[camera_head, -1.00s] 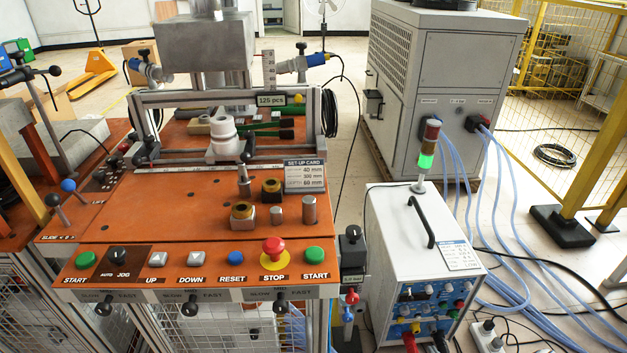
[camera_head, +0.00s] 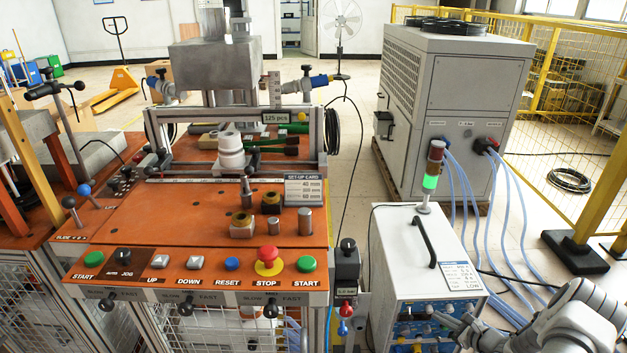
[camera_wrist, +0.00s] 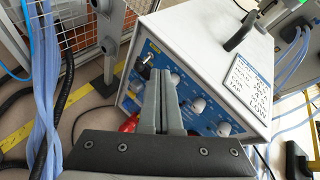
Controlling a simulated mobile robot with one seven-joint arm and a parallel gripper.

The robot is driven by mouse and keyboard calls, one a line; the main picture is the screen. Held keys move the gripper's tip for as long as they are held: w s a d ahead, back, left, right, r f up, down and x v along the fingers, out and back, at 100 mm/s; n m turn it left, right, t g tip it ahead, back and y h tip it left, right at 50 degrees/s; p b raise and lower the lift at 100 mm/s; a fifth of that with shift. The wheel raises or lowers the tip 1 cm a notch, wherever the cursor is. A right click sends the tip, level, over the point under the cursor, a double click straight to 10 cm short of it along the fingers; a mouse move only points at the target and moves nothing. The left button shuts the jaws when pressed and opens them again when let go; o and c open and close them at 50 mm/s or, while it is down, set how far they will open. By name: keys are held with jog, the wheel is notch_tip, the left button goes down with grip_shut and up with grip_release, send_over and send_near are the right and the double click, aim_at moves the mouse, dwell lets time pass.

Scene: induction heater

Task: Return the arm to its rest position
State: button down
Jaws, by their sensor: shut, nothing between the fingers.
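My arm shows at the lower right of the head view. My gripper (camera_head: 442,324) points left, in front of the blue panel of the white generator box (camera_head: 393,255). In the wrist view my gripper's fingers (camera_wrist: 160,82) are together and empty, seen against the box's blue control panel (camera_wrist: 205,118) with its knobs. I cannot tell how far the fingertips are from the panel.
The orange press table (camera_head: 140,232) with its row of buttons stands left of the box. A grey chiller (camera_head: 465,100) stands behind it. Blue hoses (camera_wrist: 45,100) and black cables run beside the box. A yellow fence (camera_head: 580,210) is at the right.

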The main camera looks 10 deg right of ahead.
jog(key=w+a+r+n+g+y, duration=0.1)
jog(key=a+r+n+g, duration=0.1)
jog(key=a+r+n, duration=0.6)
jog(key=a+r+n+g+y, duration=0.15)
jog(key=a+r, duration=0.25)
jog(key=r, duration=0.7)
jog(key=w+a+r+n+g+y, duration=0.1)
jog(key=a+r+n+g, duration=0.25)
jog(key=a+r, duration=0.45)
jog(key=s+a+r+n+g+h, duration=0.1)
jog(key=s+a+r+n+h, duration=0.1)
jog(key=s+a+r+n, duration=0.5)
jog(key=s+a+r+n+h, duration=0.3)
jog(key=s+a+r, duration=0.1)
jog(key=s+r, duration=0.6)
jog(key=s+r+n+t+h, duration=0.25)
jog(key=s+r+n, duration=0.25)
jog(key=s, duration=0.6)
notch_tip(320, 180, down, 12)
jog(key=r+b, duration=0.1)
jog(key=b, duration=1)
notch_tip(320, 180, up, 27)
jog(key=p, duration=2.7)
jog(key=shift+f+g, duration=0.15)
jog(key=shift+g, duration=0.2)
